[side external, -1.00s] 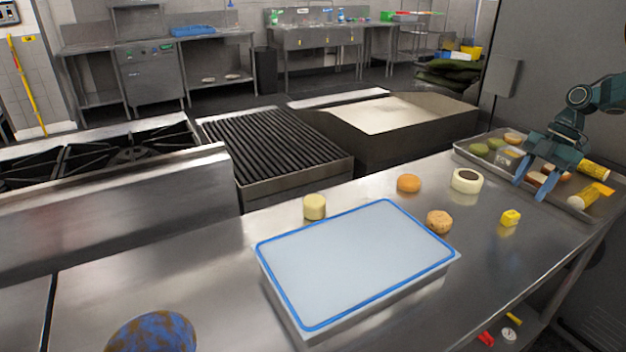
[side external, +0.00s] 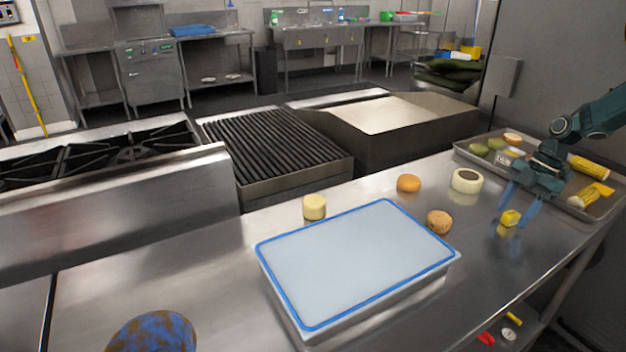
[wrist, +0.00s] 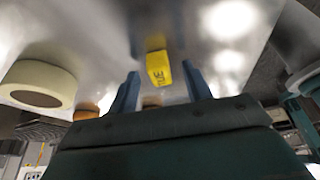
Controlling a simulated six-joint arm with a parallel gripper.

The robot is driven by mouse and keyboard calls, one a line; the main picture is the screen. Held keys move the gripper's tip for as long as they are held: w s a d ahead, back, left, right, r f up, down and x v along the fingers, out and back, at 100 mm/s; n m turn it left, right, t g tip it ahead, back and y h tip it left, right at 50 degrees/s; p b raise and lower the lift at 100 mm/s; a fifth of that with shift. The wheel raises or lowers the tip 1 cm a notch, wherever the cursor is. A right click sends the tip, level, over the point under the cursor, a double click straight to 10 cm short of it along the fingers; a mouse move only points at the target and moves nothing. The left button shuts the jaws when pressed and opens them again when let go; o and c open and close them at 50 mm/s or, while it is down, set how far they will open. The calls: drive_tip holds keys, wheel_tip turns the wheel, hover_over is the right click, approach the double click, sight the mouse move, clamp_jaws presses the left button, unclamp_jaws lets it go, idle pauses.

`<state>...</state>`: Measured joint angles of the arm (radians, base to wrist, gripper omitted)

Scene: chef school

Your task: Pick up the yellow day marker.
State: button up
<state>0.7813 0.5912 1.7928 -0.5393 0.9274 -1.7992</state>
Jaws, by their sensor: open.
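The yellow day marker (side external: 510,218) is a small yellow block on the steel counter, right of the lidded container. I cannot tell whether either finger touches the marker.
A metal tray (side external: 606,209) of food is behind my gripper. A blue-rimmed container (side external: 350,262) fills the counter's middle.

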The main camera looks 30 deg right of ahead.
sight(514, 213)
drive_tip(key=shift+a+f, duration=0.1)
drive_tip(key=shift+f, duration=0.15)
idle(0.3)
drive_tip(key=c, duration=1.1)
drive_tip(key=shift+o, duration=0.2)
drive_tip(key=shift+r, duration=0.1)
wheel_tip(514, 213, up, 10)
